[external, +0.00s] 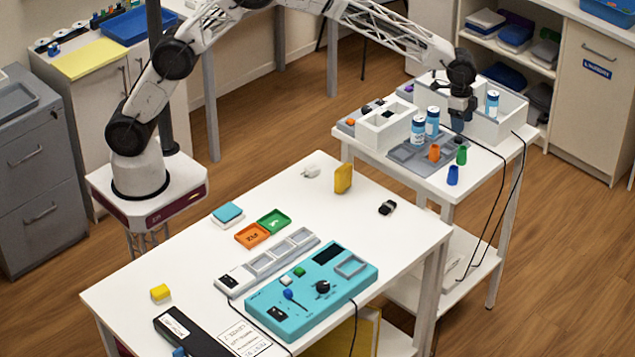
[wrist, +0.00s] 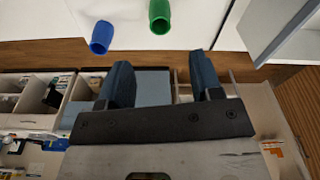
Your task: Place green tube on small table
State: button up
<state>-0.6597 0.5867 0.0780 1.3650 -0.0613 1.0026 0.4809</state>
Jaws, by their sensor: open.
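The green tube (external: 461,156) stands on the smaller white table (external: 490,165) at the right, near its front edge, beside a blue tube (external: 453,175) and an orange tube (external: 434,152). My gripper (external: 459,122) is above the far part of that table, behind the green tube and apart from it. In the wrist view, the green tube (wrist: 159,16) is at the top edge, partly cut off, with the blue tube (wrist: 102,38) to its left. The fingers of my gripper (wrist: 161,78) are spread with nothing between them.
Blue-and-white cans (external: 417,130) and a white divided box (external: 385,130) stand left of my gripper. A white open tray (external: 508,118) is at its right. Black cables hang over the table's right side. The larger white table (external: 385,240) holds a turquoise panel (external: 330,300).

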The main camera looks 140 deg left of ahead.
dwell(0.3)
jog(key=s+d+r, duration=0.3)
jog(key=d+r, duration=0.3)
jog(key=d, duration=0.5)
jog(key=s+d+r, duration=0.2)
jog(key=d+r, duration=0.4)
jog(key=d, duration=0.5)
jog(key=s+d+r+m, duration=0.1)
jog(key=s+d+r, duration=0.2)
jog(key=s+d, duration=0.45)
jog(key=s+d+r, duration=0.3)
jog(key=s+d, duration=0.2)
jog(key=d, duration=0.6)
jog(key=s+d+m+t, duration=0.1)
jog(key=s+d, duration=1.4)
jog(key=s, duration=0.2)
jog(key=s+d+f, duration=0.3)
jog(key=s, duration=0.6)
jog(key=s+d+f, duration=0.4)
jog(key=s, duration=0.5)
jog(key=shift+s+d+f+m+h, duration=0.15)
jog(key=shift+d+f+m+h, duration=0.05)
jog(key=shift+d+m+h, duration=0.1)
